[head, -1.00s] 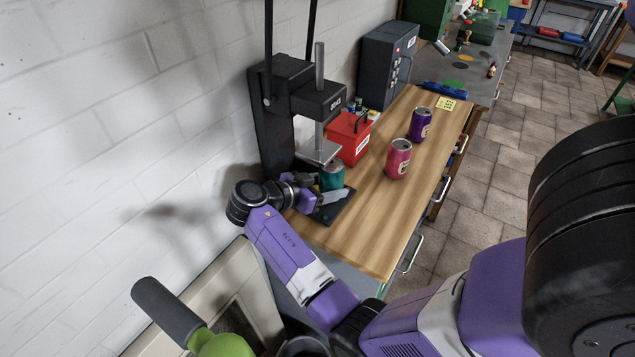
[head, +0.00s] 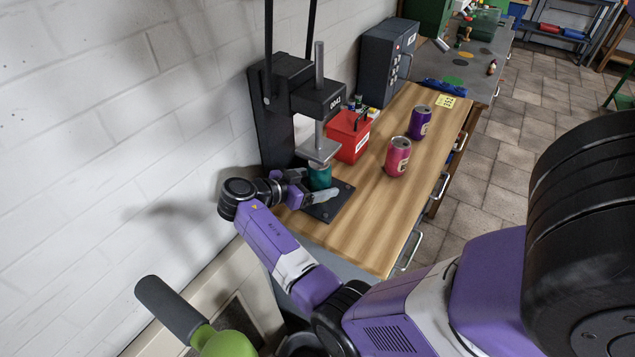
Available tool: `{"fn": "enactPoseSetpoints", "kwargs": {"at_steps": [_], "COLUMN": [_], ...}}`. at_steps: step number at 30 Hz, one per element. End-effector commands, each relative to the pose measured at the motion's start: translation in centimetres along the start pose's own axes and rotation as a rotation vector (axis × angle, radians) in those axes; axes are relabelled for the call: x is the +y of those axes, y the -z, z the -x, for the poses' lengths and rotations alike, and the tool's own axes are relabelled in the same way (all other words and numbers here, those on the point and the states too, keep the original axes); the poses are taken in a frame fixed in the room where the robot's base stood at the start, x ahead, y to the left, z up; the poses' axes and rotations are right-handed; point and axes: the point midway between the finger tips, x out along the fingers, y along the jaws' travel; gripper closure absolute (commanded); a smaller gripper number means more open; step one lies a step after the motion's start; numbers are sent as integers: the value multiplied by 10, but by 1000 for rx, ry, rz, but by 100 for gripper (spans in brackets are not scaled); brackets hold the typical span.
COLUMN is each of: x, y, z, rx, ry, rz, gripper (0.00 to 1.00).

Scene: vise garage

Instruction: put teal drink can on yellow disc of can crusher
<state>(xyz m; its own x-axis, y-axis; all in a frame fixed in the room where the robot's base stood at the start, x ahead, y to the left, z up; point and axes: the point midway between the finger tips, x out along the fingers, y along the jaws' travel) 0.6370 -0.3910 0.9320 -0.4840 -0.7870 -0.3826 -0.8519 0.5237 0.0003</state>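The teal drink can (head: 320,177) stands upright at the can crusher (head: 287,118), below its grey press plate (head: 318,149). The crusher is black with a dark base plate (head: 337,205) on the wooden bench. My gripper (head: 316,187) is at the can, with one finger showing at its near right side and the other part at its left. The fingers are too small and partly hidden, so I cannot tell whether they touch the can. The yellow disc is not visible; the can's bottom is hidden behind my gripper.
A pink can (head: 397,157) and a purple can (head: 420,122) stand on the wooden bench (head: 366,220) to the right. The bench's near part is clear. A white wall is close on the left.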

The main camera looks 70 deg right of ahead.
Motion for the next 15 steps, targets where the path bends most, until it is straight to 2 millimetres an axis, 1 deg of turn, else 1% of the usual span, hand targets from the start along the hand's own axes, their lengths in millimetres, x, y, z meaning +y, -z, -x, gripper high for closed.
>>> {"fn": "enactPoseSetpoints", "kwargs": {"at_steps": [6, 10, 13, 15], "x": [0, 0, -1, -1], "y": [0, 4, 0, -1], "z": [0, 2, 12, 25], "rx": [0, 0, 0, 0], "ry": [0, 0, 4, 4], "rz": [0, 0, -1, -1], "gripper": [20, 20, 20, 20]}}
